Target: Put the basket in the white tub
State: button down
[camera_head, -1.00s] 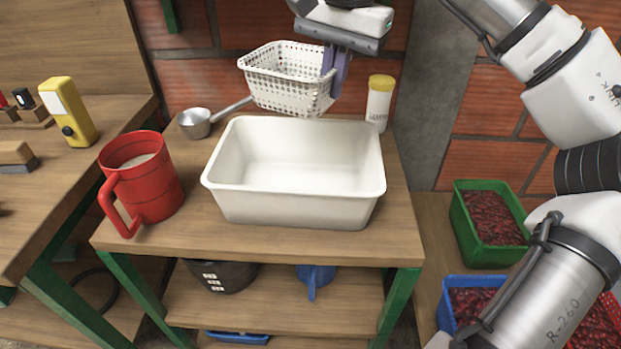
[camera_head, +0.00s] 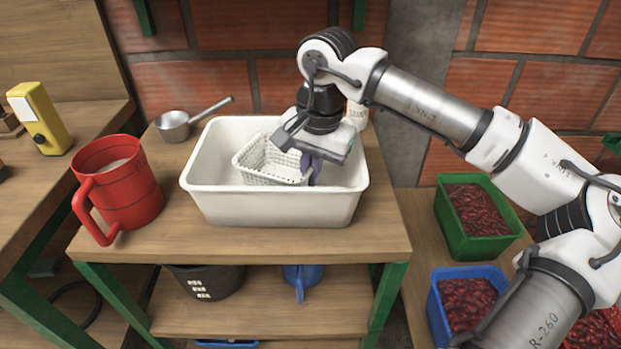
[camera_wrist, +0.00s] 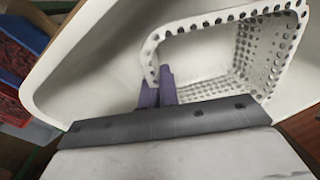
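The white perforated basket (camera_head: 268,162) is inside the white tub (camera_head: 262,206), toward its middle, below the tub's rim. I cannot tell whether it touches the tub floor. My gripper (camera_head: 310,170) reaches down into the tub at the basket's right side. In the wrist view, my gripper's purple fingers (camera_wrist: 157,92) are close together on the rim of the basket (camera_wrist: 225,62), near one corner. The tub's pale wall (camera_wrist: 75,55) shows around them. The fingertips are partly hidden by the basket wall.
A red jug (camera_head: 118,188) stands left of the tub on the wooden table (camera_head: 240,243). A metal saucepan (camera_head: 175,125) sits behind left. A white container (camera_head: 356,116) stands behind the tub, partly hidden by my arm. Green (camera_head: 474,238) and blue (camera_head: 440,318) crates of red fruit are at right.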

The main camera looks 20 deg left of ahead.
jog(key=shift+f, duration=0.85)
jog(key=shift+f, duration=0.1)
jog(key=c, duration=1.7)
grip_release()
jog(key=r, duration=0.4)
jog(key=d+r, duration=0.1)
jog(key=r, duration=0.7)
jog(key=shift+s+d+r+p, duration=0.1)
jog(key=shift+d+p, duration=0.15)
jog(key=shift+p, duration=0.15)
